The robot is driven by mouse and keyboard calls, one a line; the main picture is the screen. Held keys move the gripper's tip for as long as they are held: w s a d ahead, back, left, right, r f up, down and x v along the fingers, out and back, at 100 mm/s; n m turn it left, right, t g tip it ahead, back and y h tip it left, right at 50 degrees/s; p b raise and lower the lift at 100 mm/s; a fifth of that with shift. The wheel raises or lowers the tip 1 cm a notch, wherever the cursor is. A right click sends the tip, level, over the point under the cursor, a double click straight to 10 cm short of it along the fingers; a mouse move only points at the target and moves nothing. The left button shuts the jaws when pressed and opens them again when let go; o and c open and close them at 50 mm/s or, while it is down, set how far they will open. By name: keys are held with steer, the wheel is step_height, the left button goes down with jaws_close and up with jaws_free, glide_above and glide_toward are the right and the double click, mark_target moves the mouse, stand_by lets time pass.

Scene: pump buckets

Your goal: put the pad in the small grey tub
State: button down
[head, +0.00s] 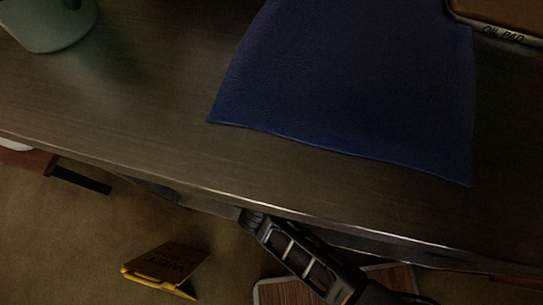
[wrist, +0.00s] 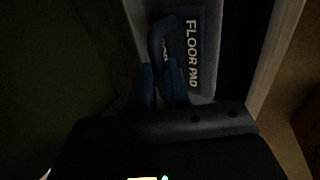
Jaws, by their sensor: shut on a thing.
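My gripper (wrist: 166,88) shows in the dark wrist view, its fingers close together on a blue handle-like piece (wrist: 157,38). This piece lies against a dark blue surface lettered "FLOOR PAD" (wrist: 194,55); whether the two are one thing I cannot tell. In the head view my arm is low at the centre, below the counter's front edge, and the gripper tip is hidden there. A grey-green tub (head: 52,28) stands on the counter at the top left, partly cut off. I cannot tell if it is the small grey tub.
A blue cloth (head: 345,85) lies on the metal counter (head: 130,100). A brown-topped item labelled "OIL PAD" (head: 502,33) is at the top right. A yellow wet-floor sign (head: 165,270) stands on the floor. The counter between tub and cloth is clear.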

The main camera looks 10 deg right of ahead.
steer(key=shift+f+b, duration=0.5)
steer(key=shift+f, duration=1.1)
steer(key=shift+f, duration=0.15)
steer(key=shift+f+b, duration=0.35)
steer(key=shift+b, duration=0.05)
steer(key=shift+f, duration=0.15)
steer(key=c, duration=1.1)
jaws_free()
steer(key=shift+r, duration=0.25)
steer(key=p+v, duration=0.5)
steer(key=v, duration=0.7)
steer(key=shift+r, duration=0.45)
steer(key=shift+d, duration=0.1)
